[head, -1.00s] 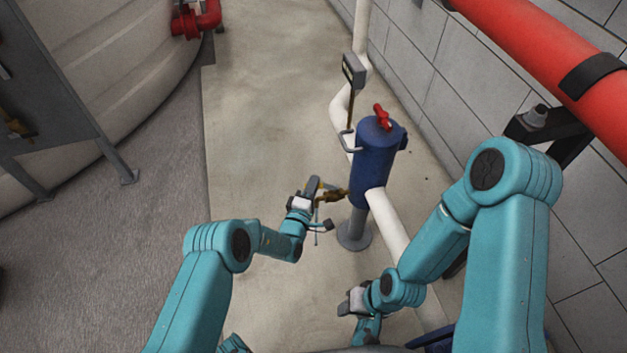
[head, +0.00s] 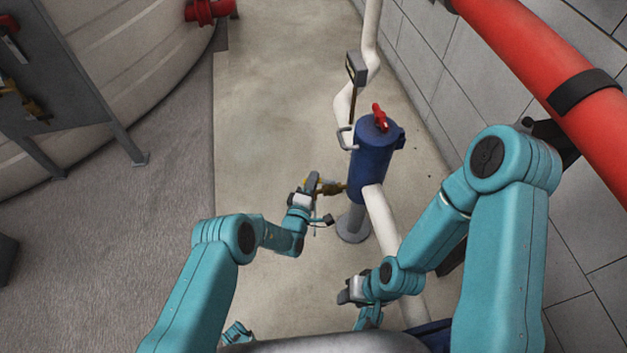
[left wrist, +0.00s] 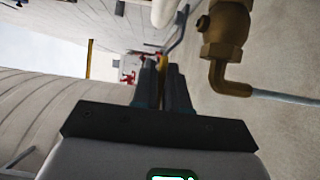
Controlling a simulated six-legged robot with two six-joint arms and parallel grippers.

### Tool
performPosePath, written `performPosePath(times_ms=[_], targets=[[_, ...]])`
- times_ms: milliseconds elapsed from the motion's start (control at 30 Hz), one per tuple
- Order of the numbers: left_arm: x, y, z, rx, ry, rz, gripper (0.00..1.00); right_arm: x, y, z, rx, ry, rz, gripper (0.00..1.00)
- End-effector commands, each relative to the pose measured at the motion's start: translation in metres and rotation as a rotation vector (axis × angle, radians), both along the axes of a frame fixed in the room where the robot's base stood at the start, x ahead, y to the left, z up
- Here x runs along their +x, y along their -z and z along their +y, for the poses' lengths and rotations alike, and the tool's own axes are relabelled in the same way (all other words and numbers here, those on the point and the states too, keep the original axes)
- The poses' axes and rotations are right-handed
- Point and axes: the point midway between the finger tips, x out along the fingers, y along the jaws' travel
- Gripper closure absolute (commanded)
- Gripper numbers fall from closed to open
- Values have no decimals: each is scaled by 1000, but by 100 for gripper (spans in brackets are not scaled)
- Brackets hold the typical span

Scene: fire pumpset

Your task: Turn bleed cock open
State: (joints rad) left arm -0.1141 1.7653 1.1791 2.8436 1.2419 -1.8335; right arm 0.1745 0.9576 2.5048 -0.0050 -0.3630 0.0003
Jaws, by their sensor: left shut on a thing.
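The brass bleed cock (head: 333,188) sticks out to the left from the side of the blue vessel (head: 372,155). In the left wrist view the cock's brass body (left wrist: 228,35) is at the upper right, with a bent spout. A thin pale-blue streak (left wrist: 285,97), which looks like water, runs from the spout. My left gripper (head: 316,187) is at the cock. Its fingers (left wrist: 163,80) are shut on the cock's yellow lever (left wrist: 163,68), mostly hidden between them. My right gripper (head: 348,291) is low in the head view, apart from the cock; its jaws are unclear.
A white pipe (head: 381,222) runs from the vessel towards me. A large red pipe (head: 545,55) lies along the right wall. Bare floor (head: 265,120) is left of the vessel.

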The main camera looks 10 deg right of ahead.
Motion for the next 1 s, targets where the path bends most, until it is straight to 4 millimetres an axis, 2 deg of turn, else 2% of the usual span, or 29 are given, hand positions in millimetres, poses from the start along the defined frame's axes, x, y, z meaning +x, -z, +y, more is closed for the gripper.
performPosePath(times_ms=[133, 167, 200, 233, 500, 633, 767, 1000], targets=[[4, -1, 6, -1, -19, -3, 100, 0, 1, 0, 0, 2, 1, 57], [4, -1, 6, -1, -19, -3, 80, 0, 1, 0, 0, 2, 1, 57], [4, -1, 5, -1, -19, -3, 67, 0, 1, 0, 0, 2, 1, 57], [4, -1, 5, -1, -18, -3, 66, 0, 1, 0, 0, 2, 1, 57], [2, 0, 2, 1, -14, 0, 66, 0, 0, 0, 0, 2, 1, 57], [-8, -2, 5, 1, -13, 3, 66, 0, -7, 0, 0, 2, 1, 57], [-32, -3, 16, 2, -13, 7, 66, 0, -21, 0, 0, 2, 1, 57], [-92, -3, 42, 1, -16, 7, 66, 0, -44, 0, 0, 2, 1, 57]])
